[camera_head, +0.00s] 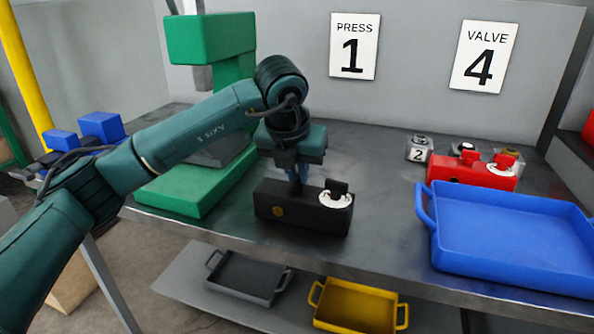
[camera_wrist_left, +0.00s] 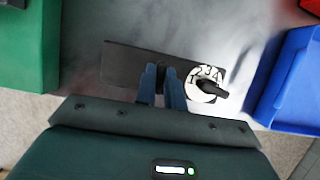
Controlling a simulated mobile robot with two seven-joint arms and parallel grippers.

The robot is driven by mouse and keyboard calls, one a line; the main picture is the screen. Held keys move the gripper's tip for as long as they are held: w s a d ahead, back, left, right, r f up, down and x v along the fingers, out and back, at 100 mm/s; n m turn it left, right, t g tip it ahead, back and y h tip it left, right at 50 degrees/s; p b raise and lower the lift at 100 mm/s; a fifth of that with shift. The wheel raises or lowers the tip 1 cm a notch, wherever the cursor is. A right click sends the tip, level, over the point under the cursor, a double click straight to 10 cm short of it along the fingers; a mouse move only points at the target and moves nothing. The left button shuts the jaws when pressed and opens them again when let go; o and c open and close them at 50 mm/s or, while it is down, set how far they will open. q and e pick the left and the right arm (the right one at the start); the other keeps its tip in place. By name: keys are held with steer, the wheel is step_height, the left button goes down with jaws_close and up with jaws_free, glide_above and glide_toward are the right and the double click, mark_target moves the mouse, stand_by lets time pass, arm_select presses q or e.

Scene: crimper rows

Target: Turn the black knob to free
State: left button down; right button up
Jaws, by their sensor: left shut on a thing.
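A black box (camera_head: 290,211) lies on the grey bench near its front edge, with a yellow hexagonal mark on its front. The black knob (camera_head: 337,187) sits on a white dial at the box's right end. My left gripper (camera_head: 298,184) points down and is shut on the middle of the black box, left of the knob. My right gripper is not in view.
A green press (camera_head: 185,188) stands left of the box. A red box (camera_head: 470,172) with a similar dial and a blue tray (camera_head: 510,240) are at the right. A grey tray (camera_head: 247,280) and a yellow tray (camera_head: 357,308) sit on the lower shelf.

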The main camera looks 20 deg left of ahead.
arm_select(q)
steer(key=c, duration=1.5)
jaws_free()
steer(key=v, duration=1.3)
